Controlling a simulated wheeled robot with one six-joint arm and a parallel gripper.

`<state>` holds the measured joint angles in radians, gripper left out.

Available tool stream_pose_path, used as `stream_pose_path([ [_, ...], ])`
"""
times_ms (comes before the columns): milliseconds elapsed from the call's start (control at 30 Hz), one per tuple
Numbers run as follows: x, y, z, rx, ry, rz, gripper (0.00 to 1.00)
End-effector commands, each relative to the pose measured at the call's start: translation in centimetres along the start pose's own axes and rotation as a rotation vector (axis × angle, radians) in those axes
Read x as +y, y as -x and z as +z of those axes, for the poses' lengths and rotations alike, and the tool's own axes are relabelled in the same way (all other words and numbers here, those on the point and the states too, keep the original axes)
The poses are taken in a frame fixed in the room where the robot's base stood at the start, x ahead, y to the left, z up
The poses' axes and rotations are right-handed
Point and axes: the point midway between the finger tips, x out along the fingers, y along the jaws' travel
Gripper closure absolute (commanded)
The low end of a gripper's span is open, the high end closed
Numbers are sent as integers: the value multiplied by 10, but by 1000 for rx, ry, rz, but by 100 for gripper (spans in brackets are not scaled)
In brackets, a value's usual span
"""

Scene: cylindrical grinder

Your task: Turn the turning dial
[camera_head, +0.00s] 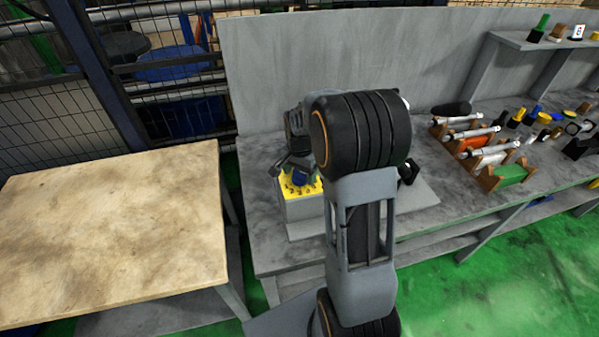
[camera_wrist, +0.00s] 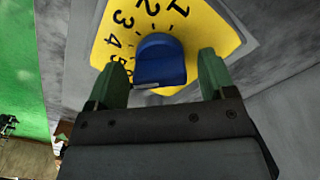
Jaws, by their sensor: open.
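The turning dial is a blue knob (camera_wrist: 160,60) on a yellow plate (camera_wrist: 205,28) with black numbers and tick marks. In the wrist view my gripper (camera_wrist: 162,78) is open, with one green fingertip on each side of the knob. I cannot tell whether either fingertip touches it. In the head view the yellow plate (camera_head: 290,187) sits on top of a grey box (camera_head: 303,208) on the workbench, with the blue knob (camera_head: 299,178) partly showing under my arm. My gripper is mostly hidden behind my arm there.
The grey workbench (camera_head: 268,240) has a tall back panel (camera_head: 420,55). Cylindrical parts on wooden stands (camera_head: 470,135) and several small knobs fill its right side. A wooden table (camera_head: 110,235) stands at left with a clear top. A wire fence is behind.

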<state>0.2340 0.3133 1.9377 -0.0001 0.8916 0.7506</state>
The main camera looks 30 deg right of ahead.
Motion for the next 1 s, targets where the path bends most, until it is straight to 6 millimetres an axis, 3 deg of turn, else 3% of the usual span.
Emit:
stream_pose_path([
  [300, 0, -1, 0, 1, 0, 0, 24],
  [767, 0, -1, 0, 1, 0, -1, 68],
  [1000, 0, -1, 0, 1, -25, -1, 71],
])
